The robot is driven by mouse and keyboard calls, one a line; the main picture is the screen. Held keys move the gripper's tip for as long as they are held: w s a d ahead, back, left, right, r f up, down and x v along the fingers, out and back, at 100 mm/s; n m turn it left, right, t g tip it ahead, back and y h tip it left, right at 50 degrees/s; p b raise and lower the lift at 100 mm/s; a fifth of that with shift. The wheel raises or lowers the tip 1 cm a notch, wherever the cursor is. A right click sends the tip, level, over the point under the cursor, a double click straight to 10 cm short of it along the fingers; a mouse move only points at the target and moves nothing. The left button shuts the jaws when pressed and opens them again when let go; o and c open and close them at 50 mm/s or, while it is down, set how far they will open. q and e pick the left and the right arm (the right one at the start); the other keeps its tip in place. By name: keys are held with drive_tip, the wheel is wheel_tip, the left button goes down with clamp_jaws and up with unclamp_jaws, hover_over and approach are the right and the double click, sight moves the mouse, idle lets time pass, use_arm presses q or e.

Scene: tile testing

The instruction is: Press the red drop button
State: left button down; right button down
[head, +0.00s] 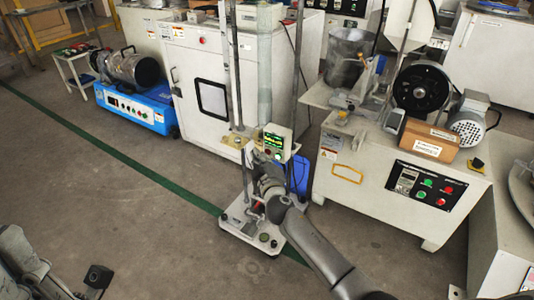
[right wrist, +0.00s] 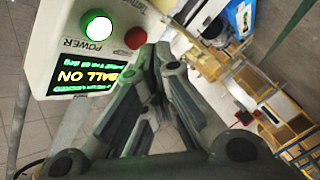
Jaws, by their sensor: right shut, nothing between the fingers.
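A small white control box (head: 279,136) with a green-lit screen is mounted on the drop-test stand. In the right wrist view the box (right wrist: 52,50) shows a lit green POWER button (right wrist: 97,27), a red button (right wrist: 135,38) and a screen (right wrist: 88,82) reading "BALL ON". My right gripper (head: 264,160) is just below the box in the head view. In the right wrist view its shut, empty fingertips (right wrist: 164,50) are close beside the red button; I cannot tell whether they touch it. Part of my left arm shows at the lower left, its jaw state unclear.
The stand's base plate (head: 236,222) rests on the floor, with a blue container (head: 298,174) behind it. A white cabinet (head: 203,65) stands behind the stand. A machine with its own coloured buttons (head: 395,205) stands to the right.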

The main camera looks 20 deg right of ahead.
drive_tip(key=shift+w+d, duration=0.4)
drive_tip(key=shift+d, duration=0.1)
idle(0.8)
drive_tip(key=shift+s+a, duration=0.6)
drive_tip(key=shift+a, duration=0.05)
drive_tip(key=shift+s+a, duration=0.75)
drive_tip(key=shift+a, duration=0.3)
drive_tip(key=shift+s+a, duration=0.75)
drive_tip(key=shift+a, duration=0.25)
